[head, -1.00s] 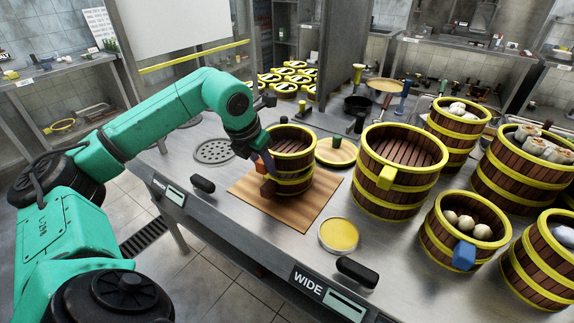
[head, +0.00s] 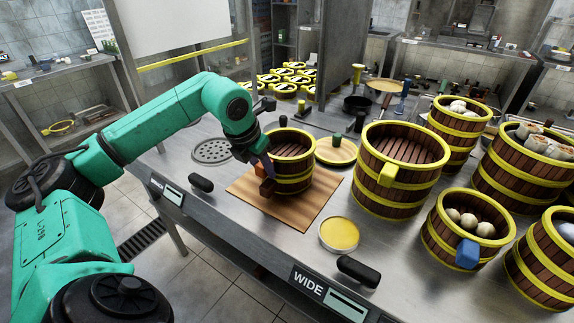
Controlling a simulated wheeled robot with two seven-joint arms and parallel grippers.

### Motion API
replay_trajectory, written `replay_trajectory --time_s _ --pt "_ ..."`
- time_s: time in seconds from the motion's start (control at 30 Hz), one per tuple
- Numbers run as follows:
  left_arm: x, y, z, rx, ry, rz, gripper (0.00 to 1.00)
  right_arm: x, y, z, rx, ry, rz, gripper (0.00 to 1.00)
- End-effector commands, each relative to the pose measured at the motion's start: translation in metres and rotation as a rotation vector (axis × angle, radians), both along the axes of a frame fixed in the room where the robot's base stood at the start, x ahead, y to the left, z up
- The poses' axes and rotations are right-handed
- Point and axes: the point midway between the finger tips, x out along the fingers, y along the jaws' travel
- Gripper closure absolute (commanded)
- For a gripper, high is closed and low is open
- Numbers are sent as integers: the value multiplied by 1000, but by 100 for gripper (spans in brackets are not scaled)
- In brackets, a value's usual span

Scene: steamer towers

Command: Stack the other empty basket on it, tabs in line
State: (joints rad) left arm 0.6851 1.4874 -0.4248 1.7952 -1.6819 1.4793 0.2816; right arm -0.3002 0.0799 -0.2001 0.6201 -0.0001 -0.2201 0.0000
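A wooden basket (head: 294,168) with yellow bands and an empty inside stands over the brown mat (head: 312,206). It looks like an upper basket sunk over a lower one, but the join is hard to make out. An orange tab (head: 261,169) and a dark red-brown tab (head: 267,187) sit on its near left side, one nearly above the other. My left gripper (head: 266,163) is at this left side, by the orange tab, and seems shut on the upper basket; its fingertips are partly hidden. My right gripper is not in view.
A wide empty basket (head: 396,200) with a yellow tab stands right of the mat. Filled baskets, one with a blue tab (head: 468,253), crowd the right. A yellow-topped round dish (head: 340,235) lies at the front, a lid (head: 336,151) behind. A black handle (head: 201,184) sits at the left edge.

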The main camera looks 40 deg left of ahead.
Motion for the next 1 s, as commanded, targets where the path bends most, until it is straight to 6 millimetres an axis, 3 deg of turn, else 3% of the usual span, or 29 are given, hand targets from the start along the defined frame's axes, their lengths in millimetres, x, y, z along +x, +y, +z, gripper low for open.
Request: replay_trajectory --time_s 0.37,0.4,0.5,1.0 --pt "0 0 -7 0 -1 0 100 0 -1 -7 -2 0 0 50" --pt "0 0 -7 0 -1 0 59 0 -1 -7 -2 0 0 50" --pt "0 0 -7 0 -1 0 28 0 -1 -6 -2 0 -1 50" --pt "-1 0 -3 0 -1 0 28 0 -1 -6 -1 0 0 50"
